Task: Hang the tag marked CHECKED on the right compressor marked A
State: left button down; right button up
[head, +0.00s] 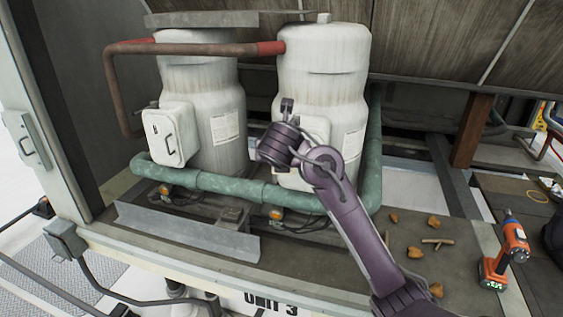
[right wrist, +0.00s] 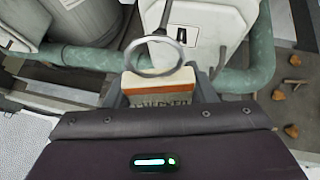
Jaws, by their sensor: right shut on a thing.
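My right gripper (head: 287,106) is in front of the right compressor (head: 322,60), near its white box (head: 316,127). In the right wrist view it is shut on a tag (right wrist: 158,87), pale with an orange band; its lettering is too small to read. The tag's metal ring (right wrist: 182,69) stands above it. A dark rod (right wrist: 166,18) in front of the white box (right wrist: 205,25) meets the ring's top edge in the picture; I cannot tell whether it passes through. The arm hides part of the box. My left gripper is out of view.
The left compressor (head: 200,80) has its own white box with a handle (head: 169,134). A green pipe (head: 235,189) runs low across both; a red-brown pipe (head: 185,48) runs above.

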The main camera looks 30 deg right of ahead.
jog(key=w+d, duration=0.1)
jog(key=w+d+f, duration=0.1)
jog(key=d, duration=0.1)
jog(key=shift+w, duration=0.3)
dwell(0.3)
jog(key=shift+f, duration=0.1)
dwell(0.3)
jog(key=o, duration=1)
jog(key=shift+o, duration=0.3)
jog(key=shift+w+a, duration=0.1)
